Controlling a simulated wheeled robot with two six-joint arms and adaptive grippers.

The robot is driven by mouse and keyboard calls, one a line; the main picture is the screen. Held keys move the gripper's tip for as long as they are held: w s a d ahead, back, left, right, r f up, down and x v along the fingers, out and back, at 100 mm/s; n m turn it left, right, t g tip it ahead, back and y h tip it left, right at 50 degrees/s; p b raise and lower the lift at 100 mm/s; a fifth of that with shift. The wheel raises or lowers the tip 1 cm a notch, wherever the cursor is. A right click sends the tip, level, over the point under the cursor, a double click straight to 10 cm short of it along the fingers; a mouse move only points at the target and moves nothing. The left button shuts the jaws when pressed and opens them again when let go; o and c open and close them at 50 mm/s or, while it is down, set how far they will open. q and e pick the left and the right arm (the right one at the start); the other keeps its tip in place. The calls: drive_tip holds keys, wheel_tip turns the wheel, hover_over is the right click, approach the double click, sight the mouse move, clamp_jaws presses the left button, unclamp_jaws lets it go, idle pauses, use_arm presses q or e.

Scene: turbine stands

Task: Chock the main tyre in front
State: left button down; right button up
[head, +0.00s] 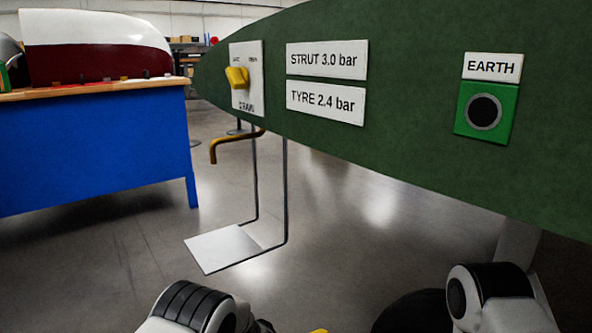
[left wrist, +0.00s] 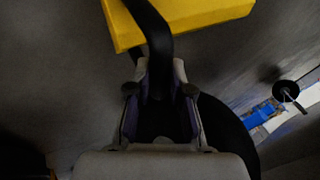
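A yellow chock (left wrist: 185,18) with a black curved handle (left wrist: 158,50) fills the top of the left wrist view. My left gripper (left wrist: 160,75) has its fingertips close together on that handle, with the chock just beyond them. A sliver of yellow, apparently the chock (head: 318,331), shows at the bottom edge of the head view. The dark main tyre (head: 415,312) is partly visible at the bottom of the head view, right of the yellow. A dark round shape, apparently the tyre (left wrist: 225,130), is beside my left gripper in the wrist view. My right gripper is out of view.
The green fuselage (head: 400,120) hangs over the right side, with an earth socket (head: 484,111) and a yellow switch (head: 237,77). A brass pipe (head: 230,140) and hanging white tray (head: 225,247) are below it. A blue bench (head: 95,150) stands left. Grey floor is open between.

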use_arm(q)
drive_tip(key=shift+r, duration=0.15)
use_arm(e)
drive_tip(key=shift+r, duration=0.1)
use_arm(q)
drive_tip(key=shift+r+p, duration=1.15)
drive_tip(key=shift+r, duration=0.3)
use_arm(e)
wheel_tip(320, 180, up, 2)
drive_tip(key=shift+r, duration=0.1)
